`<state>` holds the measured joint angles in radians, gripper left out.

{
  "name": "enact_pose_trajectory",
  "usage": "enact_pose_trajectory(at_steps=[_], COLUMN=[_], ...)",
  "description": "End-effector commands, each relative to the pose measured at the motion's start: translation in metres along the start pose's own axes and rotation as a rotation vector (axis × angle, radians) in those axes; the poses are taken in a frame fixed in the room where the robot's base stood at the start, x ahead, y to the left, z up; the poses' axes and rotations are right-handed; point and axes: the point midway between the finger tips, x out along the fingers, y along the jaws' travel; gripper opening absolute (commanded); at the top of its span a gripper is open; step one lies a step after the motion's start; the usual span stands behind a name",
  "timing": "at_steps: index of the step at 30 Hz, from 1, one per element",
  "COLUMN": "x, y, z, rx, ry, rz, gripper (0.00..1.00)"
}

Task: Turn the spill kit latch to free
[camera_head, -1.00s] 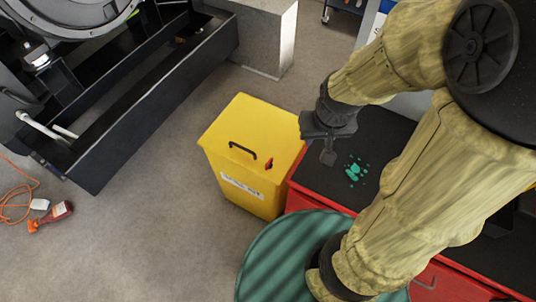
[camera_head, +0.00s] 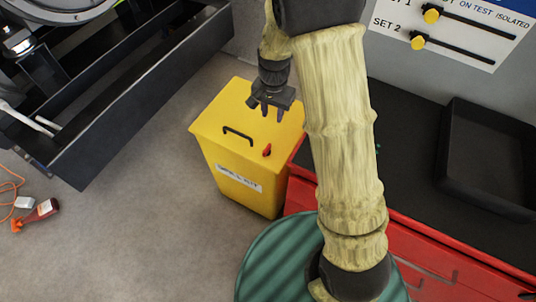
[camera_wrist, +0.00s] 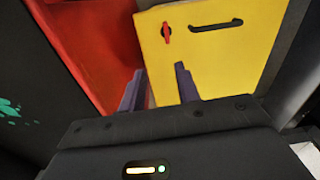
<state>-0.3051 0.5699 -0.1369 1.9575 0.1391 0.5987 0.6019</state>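The spill kit (camera_head: 243,150) is a yellow box with a labelled front, standing on the floor left of the red cabinet. Its red latch (camera_head: 267,150) sits on the lid to the right of a black handle (camera_head: 238,133). The latch also shows in the wrist view (camera_wrist: 166,33), near the lid's edge, beyond my fingers. My gripper (camera_head: 272,112) is above the far right part of the lid, pointing down, apart from the latch. In the wrist view my gripper's two fingers (camera_wrist: 160,88) stand apart with nothing between them.
The red cabinet (camera_head: 425,262) with a black top stands right of the box, holding a black tray (camera_head: 490,160). A black metal frame (camera_head: 130,100) lies to the left. A red bottle (camera_head: 40,212) and orange cable lie on the floor. A sign board with yellow knobs (camera_head: 432,15) is behind.

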Motion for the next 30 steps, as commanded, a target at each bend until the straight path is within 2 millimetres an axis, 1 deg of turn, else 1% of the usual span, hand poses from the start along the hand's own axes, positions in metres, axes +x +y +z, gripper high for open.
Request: enact_pose_trajectory(at_steps=[1,3,6,15,20,23,30], x=[0.021,0.030,0.032,0.031,0.041,0.054,0.096], y=[-0.009,-0.017,-0.021,-0.021,-0.021,-0.020,-0.019], z=[-0.002,-0.004,-0.004,-0.004,-0.004,-0.004,-0.002], rx=[0.022,0.047,0.062,0.061,0.061,0.062,0.060], ry=[-0.007,-0.012,-0.015,-0.015,-0.017,-0.017,-0.018], rz=[0.010,0.017,0.021,0.020,0.022,0.022,0.023], gripper=[0.33,0.33,0.33,0.33,0.33,0.33,0.33])
